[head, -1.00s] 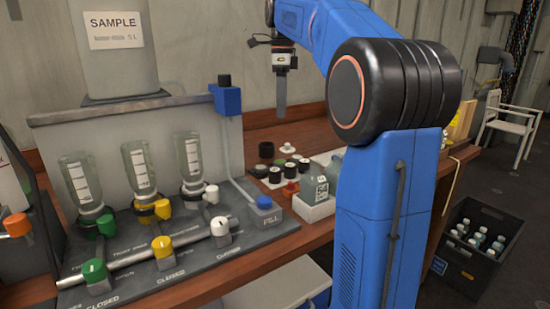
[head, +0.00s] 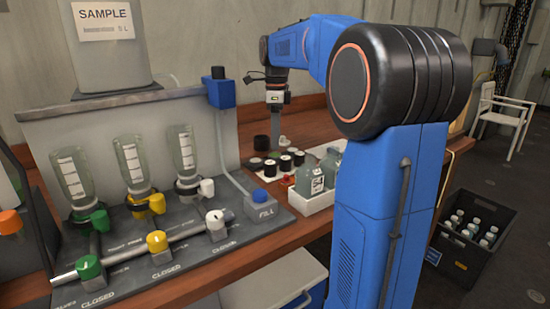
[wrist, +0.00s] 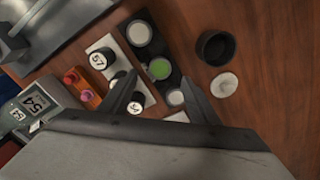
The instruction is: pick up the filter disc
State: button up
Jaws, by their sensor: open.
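My gripper (wrist: 159,86) is open and empty, above the small parts on the wooden bench. In the wrist view a pale round disc (wrist: 224,85) lies flat on bare wood, right of the right finger. It looks like a filter disc. A black tray (wrist: 151,55) lies ahead of and between the fingers. It holds a grey-white round (wrist: 139,32), a green round (wrist: 160,68) and a pale round (wrist: 175,97) near the right finger; I cannot tell whether these are filter discs. The head view also shows my gripper (head: 275,120) over this group.
A black cup (wrist: 215,47) stands just beyond the loose disc. Left of the tray are a white holder (wrist: 120,50) with numbered black vials and an orange strip (wrist: 82,87). A white box of bottles (head: 314,200) stands nearer the front edge. Wood to the right is clear.

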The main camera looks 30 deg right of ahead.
aim_at(275, 154)
notch_tip(275, 154, down, 5)
jog(key=shift+a, duration=0.1)
dwell(0.3)
jog(key=c, duration=1.1)
